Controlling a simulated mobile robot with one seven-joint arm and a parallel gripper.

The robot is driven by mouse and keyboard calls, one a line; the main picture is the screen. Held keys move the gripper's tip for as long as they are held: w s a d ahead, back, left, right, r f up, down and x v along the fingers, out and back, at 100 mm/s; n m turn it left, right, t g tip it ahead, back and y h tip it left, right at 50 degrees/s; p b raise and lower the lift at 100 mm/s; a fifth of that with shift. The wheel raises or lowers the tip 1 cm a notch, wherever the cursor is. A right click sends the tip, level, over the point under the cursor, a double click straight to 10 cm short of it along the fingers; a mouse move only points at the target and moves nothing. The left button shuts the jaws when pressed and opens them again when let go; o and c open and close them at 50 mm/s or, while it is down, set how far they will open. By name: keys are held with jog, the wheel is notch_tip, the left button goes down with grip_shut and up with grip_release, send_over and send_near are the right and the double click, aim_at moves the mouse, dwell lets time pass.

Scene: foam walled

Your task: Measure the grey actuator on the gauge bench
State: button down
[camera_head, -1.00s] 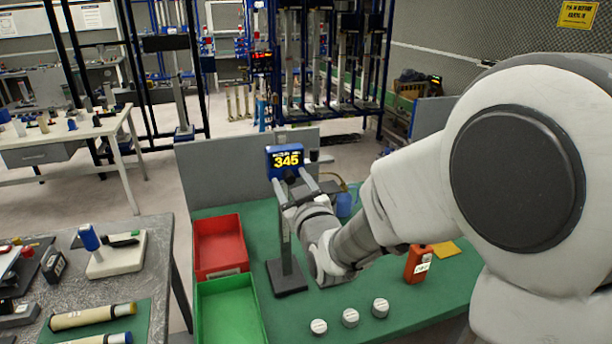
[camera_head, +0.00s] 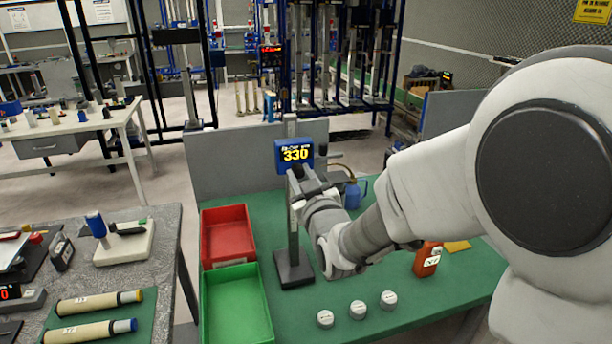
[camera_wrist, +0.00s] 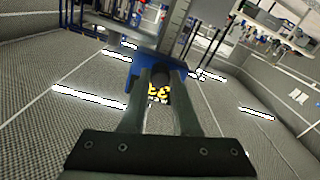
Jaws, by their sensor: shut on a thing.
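The height gauge stands on the green gauge bench (camera_head: 410,287): an upright post (camera_head: 293,225) on a black base (camera_head: 294,270). Its blue head (camera_head: 281,158) carries a display with yellow digits reading 330. My gripper (camera_head: 297,180) reaches in from the right at the head's lower front. In the wrist view my gripper (camera_wrist: 160,82) is shut on a dark round knob (camera_wrist: 161,76) in front of the blue head (camera_wrist: 139,67); the digits show partly between the fingers. I cannot make out a grey actuator in either view.
A red bin (camera_head: 228,236) and a green bin (camera_head: 236,305) sit left of the gauge. Several small items, including white round pucks (camera_head: 358,310) and an orange device (camera_head: 427,259), lie on the bench. Two beige cylinders (camera_head: 92,331) lie on the left table.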

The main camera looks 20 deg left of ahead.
notch_tip(320, 180, down, 6)
jog(key=b, duration=0.6)
jog(key=shift+r, duration=0.1)
jog(key=c, duration=0.7)
grip_release()
jog(key=shift+o, duration=0.2)
jog(key=shift+r, duration=0.1)
jog(key=b+v, duration=1)
jog(key=v, duration=0.7)
jog(key=shift+s, duration=0.25)
